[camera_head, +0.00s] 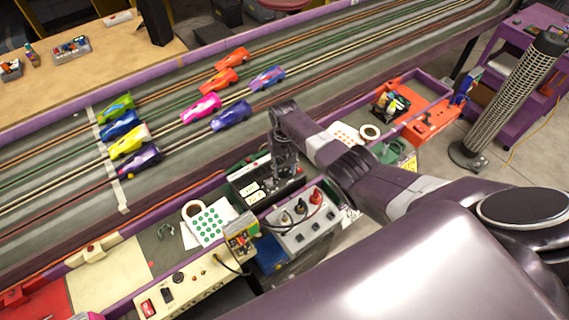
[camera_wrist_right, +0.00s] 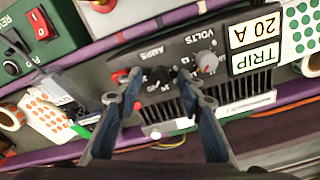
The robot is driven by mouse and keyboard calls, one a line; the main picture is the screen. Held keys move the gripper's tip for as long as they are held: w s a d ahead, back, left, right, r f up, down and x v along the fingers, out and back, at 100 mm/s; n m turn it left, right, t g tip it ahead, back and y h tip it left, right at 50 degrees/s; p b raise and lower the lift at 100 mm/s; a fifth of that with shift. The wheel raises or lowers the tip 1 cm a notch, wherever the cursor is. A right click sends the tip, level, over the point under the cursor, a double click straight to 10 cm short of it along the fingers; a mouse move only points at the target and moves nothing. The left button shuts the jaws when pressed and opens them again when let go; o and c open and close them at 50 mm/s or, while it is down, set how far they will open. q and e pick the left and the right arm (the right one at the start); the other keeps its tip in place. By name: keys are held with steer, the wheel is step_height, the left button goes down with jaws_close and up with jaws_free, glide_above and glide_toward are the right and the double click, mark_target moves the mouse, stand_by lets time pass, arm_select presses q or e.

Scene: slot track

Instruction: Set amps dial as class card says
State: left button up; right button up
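The black power supply (camera_head: 262,182) stands by the track's near edge. In the right wrist view its face (camera_wrist_right: 235,92) appears upside down, with the black amps dial (camera_wrist_right: 159,77) beside the grey volts dial (camera_wrist_right: 206,62). My right gripper (camera_head: 285,172) is over the supply. In the wrist view its two fingertips (camera_wrist_right: 160,76) are apart, one on each side of the amps dial; I cannot tell contact. The dial's exact setting is too small to read. I cannot pick out the class card. My left gripper is not in view.
A grey box with knobs (camera_head: 302,224) and a cream control panel (camera_head: 185,288) stand close by. A sheet of green dots (camera_head: 208,222) and a tape roll (camera_head: 193,209) lie to the left. Several toy cars (camera_head: 231,116) stand on the track. A tower fan (camera_head: 508,95) is at right.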

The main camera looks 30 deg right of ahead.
mark_target(285, 172)
step_height(285, 172, up, 12)
stand_by(0.6)
